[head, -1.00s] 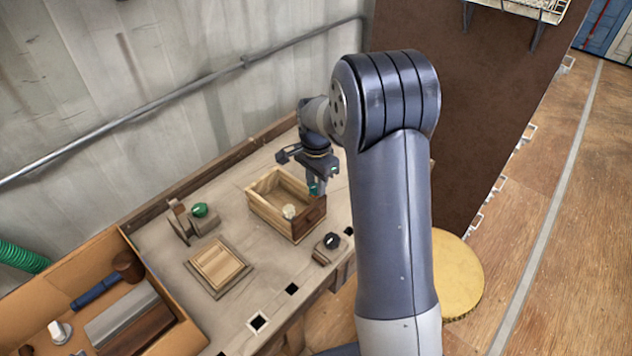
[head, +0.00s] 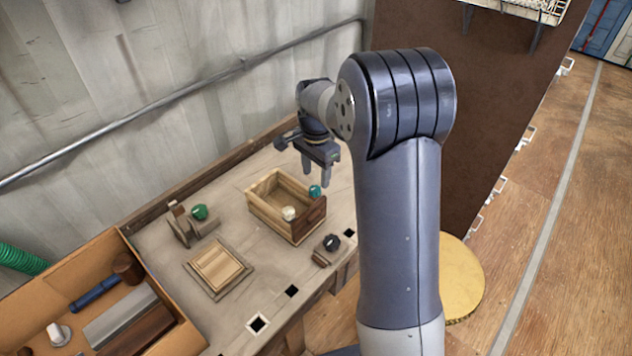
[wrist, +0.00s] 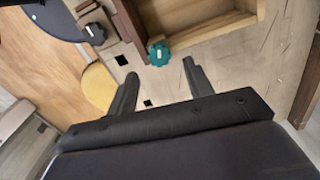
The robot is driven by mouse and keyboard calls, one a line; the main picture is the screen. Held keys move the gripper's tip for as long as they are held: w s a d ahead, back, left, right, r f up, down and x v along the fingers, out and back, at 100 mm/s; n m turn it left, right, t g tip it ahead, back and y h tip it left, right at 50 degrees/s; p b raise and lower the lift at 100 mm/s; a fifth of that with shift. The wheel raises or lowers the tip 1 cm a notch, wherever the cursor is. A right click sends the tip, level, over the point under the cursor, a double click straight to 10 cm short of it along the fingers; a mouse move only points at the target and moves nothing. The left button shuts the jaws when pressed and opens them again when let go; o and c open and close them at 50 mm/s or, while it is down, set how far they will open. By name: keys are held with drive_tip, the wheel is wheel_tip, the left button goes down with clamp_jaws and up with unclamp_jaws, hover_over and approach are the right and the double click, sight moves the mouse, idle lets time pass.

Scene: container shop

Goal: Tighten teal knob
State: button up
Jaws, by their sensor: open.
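The teal knob (head: 315,191) is at the right end of the open wooden box (head: 262,212) on the workbench. In the wrist view the teal knob (wrist: 159,54) shows beside the box wall, ahead of and between my two fingers. My gripper (head: 318,182) is open and empty, above the far right part of the box, apart from the knob. The wrist view also shows my gripper (wrist: 158,80) with its fingers spread. How the knob is attached is too small to tell.
A green knob (head: 200,212) is on a fixture at left, and a black knob (head: 331,242) is on a block at the bench's front. A cream knob (head: 289,213) is at the box. A wooden square plate (head: 218,268) lies in front. A tool tray (head: 60,285) is at lower left.

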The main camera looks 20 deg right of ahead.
sight(316, 188)
wheel_tip(316, 188, up, 6)
drive_tip(key=shift+r, duration=0.25)
drive_tip(key=shift+f, duration=0.1)
wheel_tip(316, 188, down, 11)
drive_tip(key=shift+r, duration=0.1)
idle(0.5)
idle(0.4)
